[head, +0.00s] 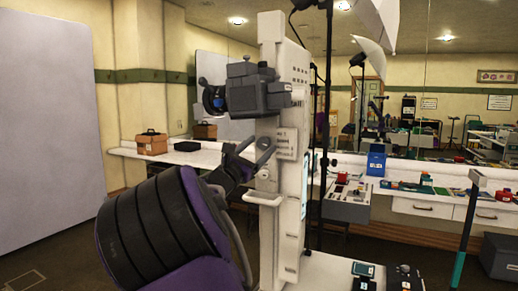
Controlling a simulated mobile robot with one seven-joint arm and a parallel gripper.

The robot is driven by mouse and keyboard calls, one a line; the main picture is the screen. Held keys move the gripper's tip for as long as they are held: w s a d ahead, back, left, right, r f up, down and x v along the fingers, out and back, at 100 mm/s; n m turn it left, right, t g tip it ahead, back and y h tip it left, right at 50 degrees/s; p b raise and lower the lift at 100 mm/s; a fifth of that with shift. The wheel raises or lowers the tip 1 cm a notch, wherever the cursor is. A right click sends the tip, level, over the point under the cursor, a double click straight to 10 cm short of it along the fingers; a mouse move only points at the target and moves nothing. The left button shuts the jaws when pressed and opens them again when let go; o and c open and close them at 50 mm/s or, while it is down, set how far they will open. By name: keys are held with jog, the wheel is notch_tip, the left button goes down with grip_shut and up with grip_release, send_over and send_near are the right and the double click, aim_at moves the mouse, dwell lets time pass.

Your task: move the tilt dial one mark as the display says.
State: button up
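A tall white camera stand (288,130) fills the middle of the head view. It carries a dark grey camera (255,93) with a blue-ringed lens facing left. A narrow pale-blue panel on the stand's right side (305,185) may be a display; I cannot read it. I cannot make out the tilt dial. My gripper (262,142) is below the camera, at the stand's left side. Its two grey fingers point up and right with a gap between them, and nothing shows in it. Whether it touches the stand is unclear. My black and purple arm hides the lower left.
A white handle (263,199) sticks out from the stand low down. A grey control box (347,203) is to its right. A long white counter (420,200) runs behind, with a brown case (152,143) on its left part. A pale board (45,130) stands at left.

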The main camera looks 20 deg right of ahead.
jog(key=v, duration=1.7)
jog(key=shift+s+a+b, duration=0.15)
jog(key=shift+b, duration=0.15)
